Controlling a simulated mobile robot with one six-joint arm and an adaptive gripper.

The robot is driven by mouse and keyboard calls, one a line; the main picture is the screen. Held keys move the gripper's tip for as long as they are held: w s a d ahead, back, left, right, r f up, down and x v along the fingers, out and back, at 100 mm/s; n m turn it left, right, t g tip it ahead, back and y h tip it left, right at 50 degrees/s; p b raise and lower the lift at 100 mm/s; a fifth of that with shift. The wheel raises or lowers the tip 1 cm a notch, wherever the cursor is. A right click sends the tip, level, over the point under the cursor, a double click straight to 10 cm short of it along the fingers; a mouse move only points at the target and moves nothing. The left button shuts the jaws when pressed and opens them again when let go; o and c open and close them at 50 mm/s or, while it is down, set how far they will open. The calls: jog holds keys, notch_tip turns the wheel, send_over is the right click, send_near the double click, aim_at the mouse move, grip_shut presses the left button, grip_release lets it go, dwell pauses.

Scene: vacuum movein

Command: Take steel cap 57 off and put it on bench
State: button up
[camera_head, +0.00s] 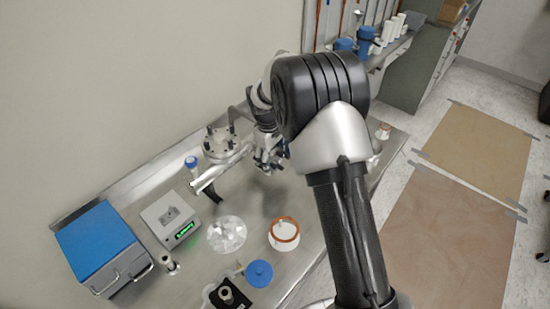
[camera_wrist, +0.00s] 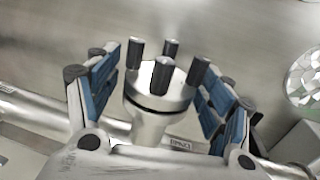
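What looks like the same cap (camera_head: 221,144) shows in the head view on the metal assembly at the back of the bench (camera_head: 240,196). I cannot read a number 57 on it. My gripper (camera_wrist: 160,100) has its blue-padded fingers spread on both sides of the cap, with gaps to it. In the head view my gripper (camera_head: 268,155) is right of the cap, partly hidden by my arm.
A blue-topped box (camera_head: 95,240), a grey device with a green display (camera_head: 170,217), a faceted clear dish (camera_head: 227,235), an orange-rimmed white ring (camera_head: 284,234) and a blue disc (camera_head: 259,273) occupy the bench front. Blue and white bottles (camera_head: 366,38) stand at the back right.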

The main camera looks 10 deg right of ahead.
jog(key=c, duration=0.8)
jog(key=shift+c, duration=0.5)
jog(key=shift+r, duration=0.15)
